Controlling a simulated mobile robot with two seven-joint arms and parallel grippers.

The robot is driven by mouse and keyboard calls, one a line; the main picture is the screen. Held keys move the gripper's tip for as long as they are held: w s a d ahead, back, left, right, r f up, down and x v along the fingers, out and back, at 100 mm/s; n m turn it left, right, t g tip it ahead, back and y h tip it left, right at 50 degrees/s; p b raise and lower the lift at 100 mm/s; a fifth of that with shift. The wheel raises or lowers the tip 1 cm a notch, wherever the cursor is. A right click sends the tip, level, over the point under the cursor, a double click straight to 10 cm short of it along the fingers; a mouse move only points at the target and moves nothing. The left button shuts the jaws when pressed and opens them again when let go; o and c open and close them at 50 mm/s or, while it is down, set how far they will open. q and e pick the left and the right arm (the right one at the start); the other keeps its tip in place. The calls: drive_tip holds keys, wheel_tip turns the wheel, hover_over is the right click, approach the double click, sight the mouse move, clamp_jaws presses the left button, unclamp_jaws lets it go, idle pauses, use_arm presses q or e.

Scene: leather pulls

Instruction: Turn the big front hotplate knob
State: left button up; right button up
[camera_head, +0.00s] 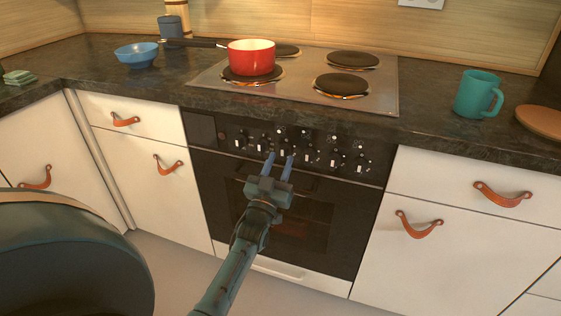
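The black control panel (225,129) of the oven carries a row of several small knobs with white marks. My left gripper (280,159) is in front of the middle of this row, pointing at the panel. Its two blue fingers are apart, with no object visibly held between them. The fingertips are close to the middle knobs, but I cannot tell whether they touch one. The front hotplates are one under the red pan (251,58) at left and a bare one (341,84) at right. I cannot tell which knob belongs to which hotplate. My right gripper is not in view.
The oven door (225,187) with its handle is below the panel. White drawers with leather pulls (418,226) flank it. A blue bowl (137,54), a teal mug (477,95) and a round wooden board (541,121) stand on the dark counter.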

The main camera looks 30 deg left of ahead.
use_arm(q)
drive_tip(key=shift+w+a+r, duration=0.15)
drive_tip(key=shift+w+r, duration=0.05)
drive_tip(key=shift+w, duration=0.35)
drive_tip(key=shift+c, duration=0.5)
clamp_jaws()
